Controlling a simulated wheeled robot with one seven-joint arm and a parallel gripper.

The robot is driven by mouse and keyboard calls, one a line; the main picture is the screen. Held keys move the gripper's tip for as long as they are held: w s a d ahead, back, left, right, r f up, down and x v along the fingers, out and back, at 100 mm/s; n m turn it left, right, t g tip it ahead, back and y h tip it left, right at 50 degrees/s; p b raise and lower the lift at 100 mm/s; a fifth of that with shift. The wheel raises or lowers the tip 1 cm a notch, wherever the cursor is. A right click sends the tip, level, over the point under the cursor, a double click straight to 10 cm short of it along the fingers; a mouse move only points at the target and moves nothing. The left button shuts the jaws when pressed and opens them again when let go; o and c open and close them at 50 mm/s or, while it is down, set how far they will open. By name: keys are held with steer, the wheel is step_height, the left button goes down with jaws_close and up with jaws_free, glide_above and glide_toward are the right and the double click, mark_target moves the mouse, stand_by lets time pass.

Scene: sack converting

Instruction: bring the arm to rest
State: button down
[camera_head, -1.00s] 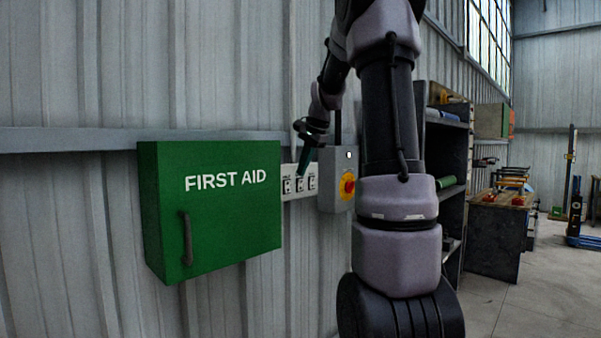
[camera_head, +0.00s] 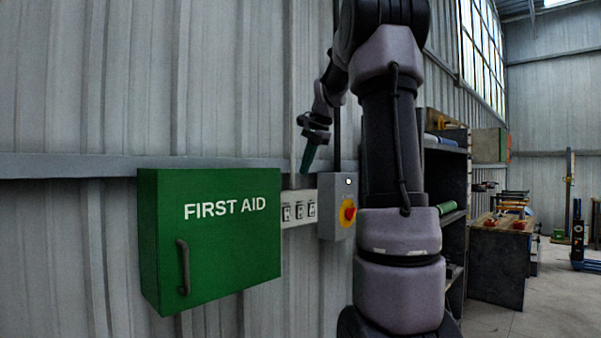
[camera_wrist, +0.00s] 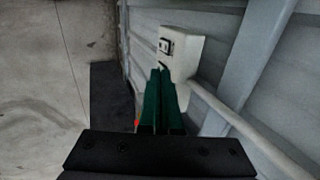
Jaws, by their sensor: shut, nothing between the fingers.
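My gripper (camera_head: 308,158) is above the white switch panel (camera_head: 299,207) in the head view, pointing down, with its green fingers together. In the wrist view my gripper's green fingers (camera_wrist: 160,82) lie side by side with nothing between them. The panel's end (camera_wrist: 183,50) shows just beyond the fingertips there. In the head view the fingertips look clear of the panel's switches. My arm is bent, with its upper part raised in front of the wall.
A green first aid box (camera_head: 212,238) hangs on the corrugated wall left of the panel. A grey control box (camera_head: 337,205) with a red and yellow knob is to the right. Shelving (camera_head: 447,185) and a workbench (camera_head: 497,260) stand farther right, with open floor beyond.

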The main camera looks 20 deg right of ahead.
steer(key=s+a+f+n+t, duration=0.15)
steer(key=s+a+n, duration=0.35)
steer(key=s+a, duration=0.75)
steer(key=s+a+f+n, duration=0.2)
steer(key=s+f, duration=0.2)
steer(key=s, duration=0.2)
steer(key=s+a+f+n+t, duration=0.1)
steer(key=s+f+n, duration=0.2)
steer(key=s, duration=0.4)
steer(key=shift+a+f, duration=0.4)
steer(key=shift+f, duration=0.35)
steer(key=shift+s, duration=0.1)
